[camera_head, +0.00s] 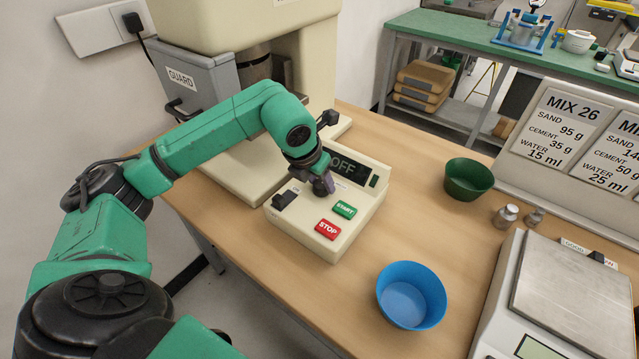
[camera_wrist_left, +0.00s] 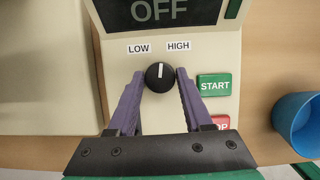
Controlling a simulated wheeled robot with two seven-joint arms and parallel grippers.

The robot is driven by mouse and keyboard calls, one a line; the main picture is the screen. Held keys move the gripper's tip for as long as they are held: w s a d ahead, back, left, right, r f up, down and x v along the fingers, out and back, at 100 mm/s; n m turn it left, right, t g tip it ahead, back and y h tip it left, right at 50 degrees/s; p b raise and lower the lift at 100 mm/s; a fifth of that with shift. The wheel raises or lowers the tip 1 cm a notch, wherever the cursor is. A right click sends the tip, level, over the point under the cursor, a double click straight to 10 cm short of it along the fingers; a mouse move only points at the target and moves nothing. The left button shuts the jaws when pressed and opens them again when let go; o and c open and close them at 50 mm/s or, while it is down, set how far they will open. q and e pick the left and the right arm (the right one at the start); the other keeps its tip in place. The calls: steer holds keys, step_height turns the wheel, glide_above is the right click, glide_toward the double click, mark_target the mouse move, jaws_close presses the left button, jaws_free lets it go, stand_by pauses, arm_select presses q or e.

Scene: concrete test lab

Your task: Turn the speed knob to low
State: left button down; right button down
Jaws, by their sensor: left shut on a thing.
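The speed knob (camera_wrist_left: 159,77) is round and black with a white pointer line. In the left wrist view the line points nearly straight up, between the LOW label (camera_wrist_left: 138,48) and the HIGH label (camera_wrist_left: 179,45). My left gripper (camera_wrist_left: 160,80) is shut on the knob, with one purple finger at each side of it. In the head view my left gripper (camera_head: 322,184) reaches down onto the cream control box (camera_head: 302,243) and hides the knob. The box's display (camera_head: 343,165) reads OFF. My right gripper is not in view.
A green START button (camera_head: 344,210) and a red STOP button (camera_head: 328,229) sit close to the knob. A black switch (camera_head: 284,200) is left of my gripper. A blue bowl (camera_head: 411,296), a green bowl (camera_head: 468,179) and a scale (camera_head: 570,295) stand to the right.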

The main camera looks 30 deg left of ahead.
arm_select(q)
steer(key=n+y, duration=0.1)
steer(key=n, duration=0.1)
steer(key=n+b, duration=0.1)
steer(key=n, duration=0.1)
steer(key=shift+w+d+n+y, duration=0.1)
steer(key=shift+d+n+y, duration=0.05)
steer(key=shift+n+y, duration=0.2)
steer(key=n+y, duration=0.1)
steer(key=n, duration=0.1)
steer(key=n+b, duration=0.1)
steer(key=n, duration=0.1)
steer(key=shift+d+g+y, duration=0.1)
steer(key=shift+g+y, duration=0.2)
steer(key=shift+y, duration=0.05)
steer(key=shift+c, duration=1.6)
jaws_free()
